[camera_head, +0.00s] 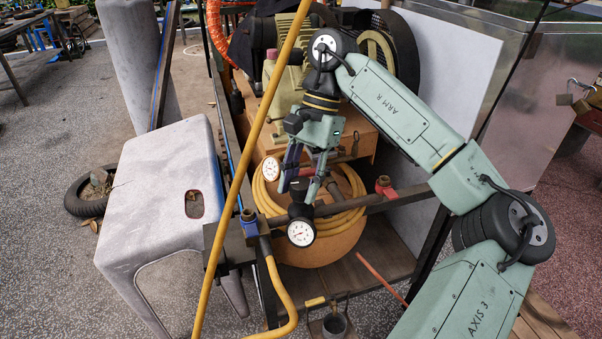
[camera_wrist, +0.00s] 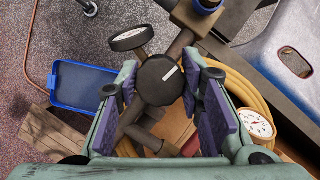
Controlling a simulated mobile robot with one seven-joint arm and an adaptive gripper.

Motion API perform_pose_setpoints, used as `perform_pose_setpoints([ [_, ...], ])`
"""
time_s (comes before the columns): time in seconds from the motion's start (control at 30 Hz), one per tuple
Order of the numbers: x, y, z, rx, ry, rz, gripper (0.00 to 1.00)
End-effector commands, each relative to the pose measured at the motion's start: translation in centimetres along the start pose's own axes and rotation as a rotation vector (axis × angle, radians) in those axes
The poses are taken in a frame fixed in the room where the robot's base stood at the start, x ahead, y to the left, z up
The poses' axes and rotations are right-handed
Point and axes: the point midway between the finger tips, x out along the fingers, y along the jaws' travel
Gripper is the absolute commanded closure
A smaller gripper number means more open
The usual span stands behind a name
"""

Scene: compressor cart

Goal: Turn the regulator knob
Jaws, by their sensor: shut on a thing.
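The regulator knob (camera_wrist: 158,82) is a round black cap with a white mark on its face, in the middle of the wrist view. The mark points to the upper right. My gripper (camera_wrist: 162,78) has its purple-padded fingers on both sides of the knob and is shut on it. In the head view my gripper (camera_head: 295,193) reaches down to the pipe fittings, and its fingers mostly hide the knob. A white-faced gauge (camera_head: 301,232) sits just below the fingers; it also shows at a slant in the wrist view (camera_wrist: 128,39).
A second gauge (camera_head: 270,169) stands left of my gripper, by the coiled yellow hose (camera_head: 262,198). A slanting yellow pole (camera_head: 240,185) passes close on the left. A grey stool (camera_head: 160,190) stands left.

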Motion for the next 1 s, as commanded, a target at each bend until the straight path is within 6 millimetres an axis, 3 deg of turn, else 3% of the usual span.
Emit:
perform_pose_setpoints([
  [0.4, -0.04, -0.03, 0.06, -0.156, 0.0, 0.065, 0.94],
  [0.9, 0.06, -0.02, 0.03, -0.174, 0.0, 0.072, 0.94],
  [0.93, 0.06, -0.02, 0.03, -0.174, 0.0, 0.071, 0.65],
  [1.0, 0.06, -0.02, 0.03, -0.174, 0.0, 0.071, 0.6],
])
